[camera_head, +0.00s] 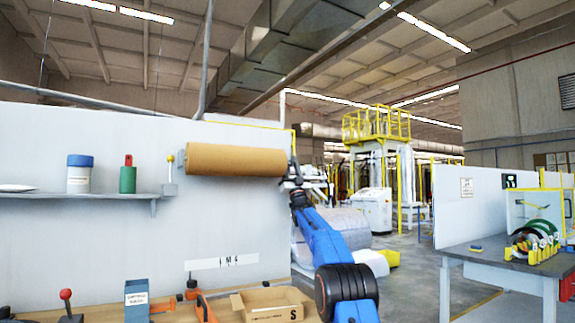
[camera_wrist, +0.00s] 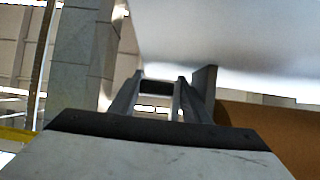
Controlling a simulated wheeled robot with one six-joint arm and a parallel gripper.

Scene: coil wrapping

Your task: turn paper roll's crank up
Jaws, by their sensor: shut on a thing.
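The brown paper roll (camera_head: 235,160) is mounted level, high on the white wall panel. Its crank (camera_head: 293,158) is a thin dark piece at the roll's right end, partly merged with my arm. My gripper (camera_head: 297,183) is at this end of the roll, at the tip of my blue arm. In the wrist view my gripper (camera_wrist: 156,92) is shut on the crank's dark handle (camera_wrist: 156,87). A dark upright plate (camera_wrist: 204,82), apparently the crank's arm, stands between the fingers and the roll (camera_wrist: 275,135).
A shelf (camera_head: 100,196) on the panel's left holds a blue-lidded jar (camera_head: 80,175) and a green bottle (camera_head: 127,178). Below are an open cardboard box (camera_head: 268,304) and a blue-grey box (camera_head: 137,300). A table (camera_head: 500,262) with coils stands at right. Open floor lies between.

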